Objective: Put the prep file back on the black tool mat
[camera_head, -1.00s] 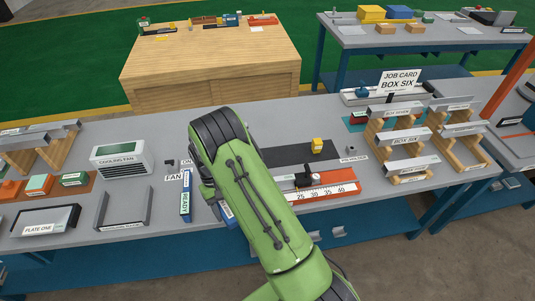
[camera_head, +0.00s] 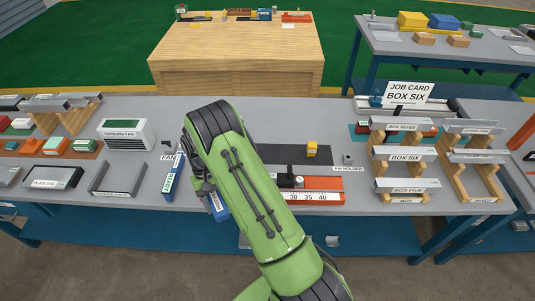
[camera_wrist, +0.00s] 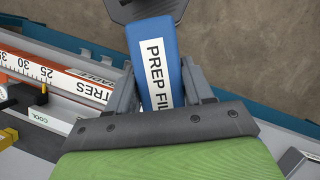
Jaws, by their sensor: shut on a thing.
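The prep file (camera_wrist: 160,60) has a blue body with a white "PREP FIL…" label, the last letters hidden. In the wrist view my gripper (camera_wrist: 160,88) is shut on it, one finger on each side. In the head view a blue part of the prep file (camera_head: 218,207) shows at the left of my green arm, above the bench's front part; most of my gripper is hidden behind the arm. The black tool mat (camera_head: 288,154) lies on the bench to the right of my arm, partly hidden by it. A yellow block (camera_head: 311,149) stands on the mat.
An orange rule (camera_head: 325,184) lies in front of the mat, with a dark-knobbed item on it. A blue READY box (camera_head: 170,186) stands left of my arm. A pin holder (camera_head: 347,160) and box racks (camera_head: 405,155) are to the right. The mat has bare room around the yellow block.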

